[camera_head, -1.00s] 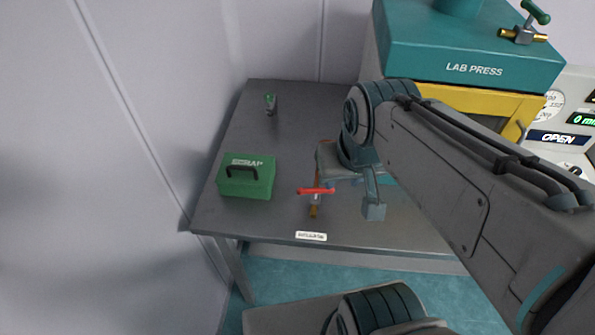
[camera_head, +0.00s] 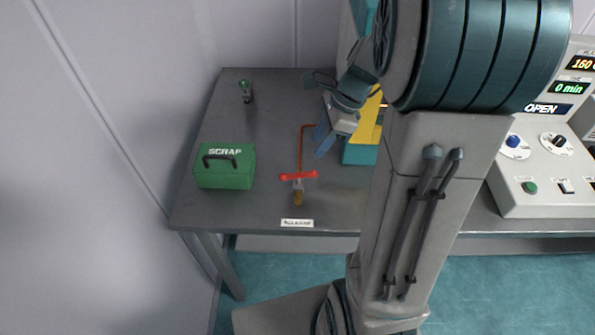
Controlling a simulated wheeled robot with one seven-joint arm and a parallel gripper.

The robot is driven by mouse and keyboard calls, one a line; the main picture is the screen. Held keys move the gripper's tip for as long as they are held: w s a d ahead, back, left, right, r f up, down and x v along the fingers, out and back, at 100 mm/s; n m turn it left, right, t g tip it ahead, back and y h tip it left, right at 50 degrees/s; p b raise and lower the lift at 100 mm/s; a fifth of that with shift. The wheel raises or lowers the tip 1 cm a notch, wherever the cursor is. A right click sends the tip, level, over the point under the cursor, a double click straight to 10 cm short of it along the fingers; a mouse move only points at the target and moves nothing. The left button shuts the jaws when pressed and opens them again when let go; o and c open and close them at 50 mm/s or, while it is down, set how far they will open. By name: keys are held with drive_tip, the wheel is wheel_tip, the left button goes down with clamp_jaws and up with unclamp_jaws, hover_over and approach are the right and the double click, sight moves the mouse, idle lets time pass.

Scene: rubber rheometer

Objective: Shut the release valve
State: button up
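The release valve (camera_head: 298,177) is a red bar handle on a brassy body near the front edge of the grey table. Its handle lies crosswise to the copper pipe (camera_head: 300,150), which runs back and bends right toward the press. A white label (camera_head: 297,223) sits on the table edge in front of it. My gripper (camera_head: 331,102) is behind and to the right of the valve, apart from it. Its fingers look spread with nothing visible between them. The arm hides part of the gripper and most of the press.
A green SCRAP box (camera_head: 226,168) stands left of the valve. A small green-topped item (camera_head: 245,90) stands at the back left. The control panel (camera_head: 545,170) at right reads OPEN. The table's left part (camera_head: 270,115) is clear between box and pipe.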

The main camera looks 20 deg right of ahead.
sight(299, 173)
drive_tip(key=x, duration=1.2)
drive_tip(key=shift+s+a+f, duration=0.1)
drive_tip(key=shift+a+f, duration=0.05)
drive_tip(key=shift+f, duration=0.25)
drive_tip(key=shift+c, duration=0.3)
clamp_jaws()
